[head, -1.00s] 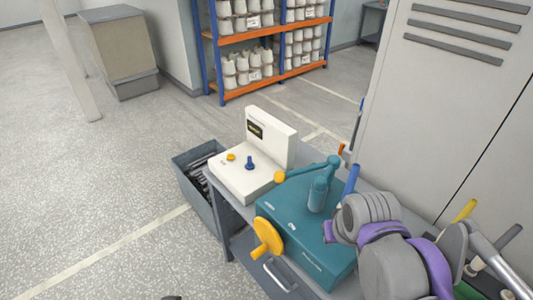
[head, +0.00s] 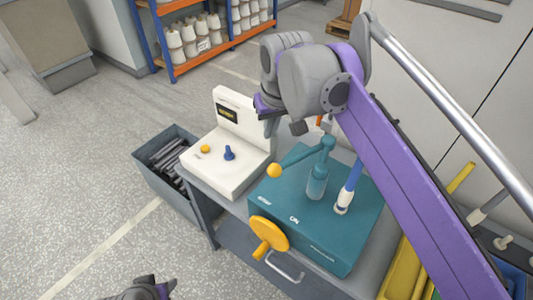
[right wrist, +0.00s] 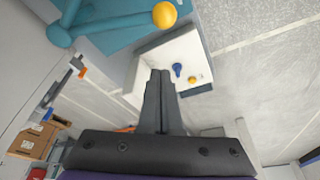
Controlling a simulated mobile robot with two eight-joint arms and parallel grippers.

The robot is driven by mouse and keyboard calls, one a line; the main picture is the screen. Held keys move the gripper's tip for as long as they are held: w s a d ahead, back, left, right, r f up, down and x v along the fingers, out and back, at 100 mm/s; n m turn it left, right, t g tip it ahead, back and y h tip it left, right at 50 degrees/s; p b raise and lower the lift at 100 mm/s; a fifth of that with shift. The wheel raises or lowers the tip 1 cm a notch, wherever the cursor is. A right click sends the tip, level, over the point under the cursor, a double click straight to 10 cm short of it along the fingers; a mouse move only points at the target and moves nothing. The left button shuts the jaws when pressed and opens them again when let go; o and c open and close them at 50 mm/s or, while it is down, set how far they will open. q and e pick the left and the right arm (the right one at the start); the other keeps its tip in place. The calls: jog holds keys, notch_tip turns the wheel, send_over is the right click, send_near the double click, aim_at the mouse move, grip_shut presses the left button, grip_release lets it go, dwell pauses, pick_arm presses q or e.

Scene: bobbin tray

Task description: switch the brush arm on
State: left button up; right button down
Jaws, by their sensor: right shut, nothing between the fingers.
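The brush arm is a teal lever (head: 301,155) with a yellow ball (head: 274,170) at its end. It sits on a post on the teal box (head: 330,240) and points left; it also shows in the right wrist view (right wrist: 110,25). Two small white labels are on the box top, near its front left edge. My right gripper (head: 271,128) is above and behind the ball, apart from it. In the right wrist view its fingers (right wrist: 158,75) are shut and empty. Part of my left arm's end (head: 150,290) shows at the bottom edge; its fingers cannot be made out.
A white unit (head: 225,170) with a blue knob (head: 229,153) and a yellow button stands left of the box. A yellow handwheel (head: 268,234) is on the box front. A blue-handled tool (head: 348,188) stands upright on the right. A grey bin (head: 150,155) is at left.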

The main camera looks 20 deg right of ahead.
jog(key=shift+s, duration=0.1)
notch_tip(320, 180, down, 9)
jog(key=shift+s, duration=0.35)
dwell(0.5)
jog(key=shift+s+r, duration=0.1)
jog(key=shift+s, duration=0.05)
